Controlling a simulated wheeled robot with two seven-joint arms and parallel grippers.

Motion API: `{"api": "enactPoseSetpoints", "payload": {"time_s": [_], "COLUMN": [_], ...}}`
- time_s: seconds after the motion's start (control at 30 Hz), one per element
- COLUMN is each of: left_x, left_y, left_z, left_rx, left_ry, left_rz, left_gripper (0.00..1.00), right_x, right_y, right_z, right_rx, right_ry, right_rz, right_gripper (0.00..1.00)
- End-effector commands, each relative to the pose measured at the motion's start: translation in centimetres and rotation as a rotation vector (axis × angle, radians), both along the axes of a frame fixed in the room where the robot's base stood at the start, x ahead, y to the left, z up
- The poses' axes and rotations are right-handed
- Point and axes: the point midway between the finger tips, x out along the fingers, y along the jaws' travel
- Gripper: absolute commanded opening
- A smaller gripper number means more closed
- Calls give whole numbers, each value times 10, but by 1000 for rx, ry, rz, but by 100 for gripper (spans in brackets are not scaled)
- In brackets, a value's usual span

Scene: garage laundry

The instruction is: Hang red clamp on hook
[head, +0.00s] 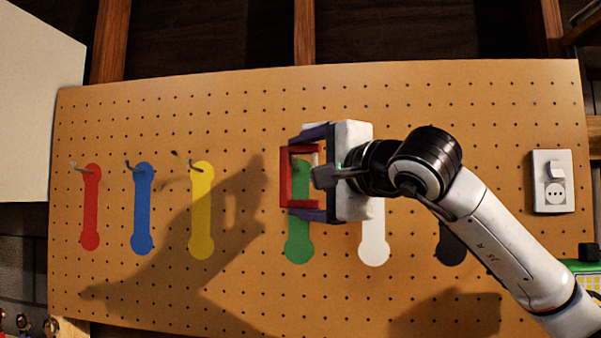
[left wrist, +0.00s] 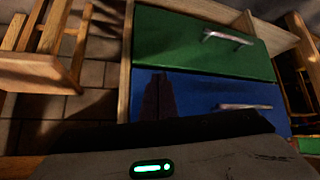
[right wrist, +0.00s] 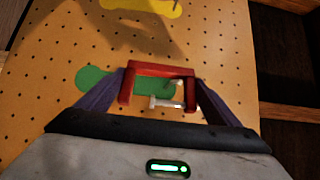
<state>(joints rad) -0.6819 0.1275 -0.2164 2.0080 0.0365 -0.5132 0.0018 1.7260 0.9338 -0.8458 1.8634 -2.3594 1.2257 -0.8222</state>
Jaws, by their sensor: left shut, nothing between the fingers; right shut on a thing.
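My right gripper (head: 297,174) is shut on the red clamp (head: 285,182), a squared C-shaped frame with a pale screw part. The right wrist view shows the clamp (right wrist: 160,69) between the purple fingers. It is held in front of the green outline (head: 298,243) on the pegboard; whether it touches the board I cannot tell. The red outline (head: 91,215) at the far left has a bare metal hook (head: 82,168) at its top. My left gripper (left wrist: 159,97) is shut and empty, away from the board, before a blue drawer.
Blue (head: 143,210) and yellow (head: 201,215) outlines with bare hooks lie between the red and green ones. White (head: 374,245) and black (head: 451,245) outlines are partly behind my right arm. A wall socket (head: 553,182) is at right. The left wrist view shows green (left wrist: 200,45) and blue drawers (left wrist: 200,98).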

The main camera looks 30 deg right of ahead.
Motion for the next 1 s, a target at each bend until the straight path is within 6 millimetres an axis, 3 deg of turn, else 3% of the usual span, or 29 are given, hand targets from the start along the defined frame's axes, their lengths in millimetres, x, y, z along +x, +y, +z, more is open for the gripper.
{"api": "enactPoseSetpoints", "payload": {"time_s": [0.43, 1.0], "left_x": [-5, -5], "left_y": [0, 0], "left_z": [-6, -8], "left_rx": [-1, -3], "left_ry": [11, 10], "left_rz": [1, 2], "left_gripper": [0, 0], "right_x": [17, 19], "right_y": [-13, -15], "right_z": [-9, -12], "right_rx": [0, 0], "right_ry": [-2, -3], "right_rz": [0, 1], "right_gripper": [52, 52]}}
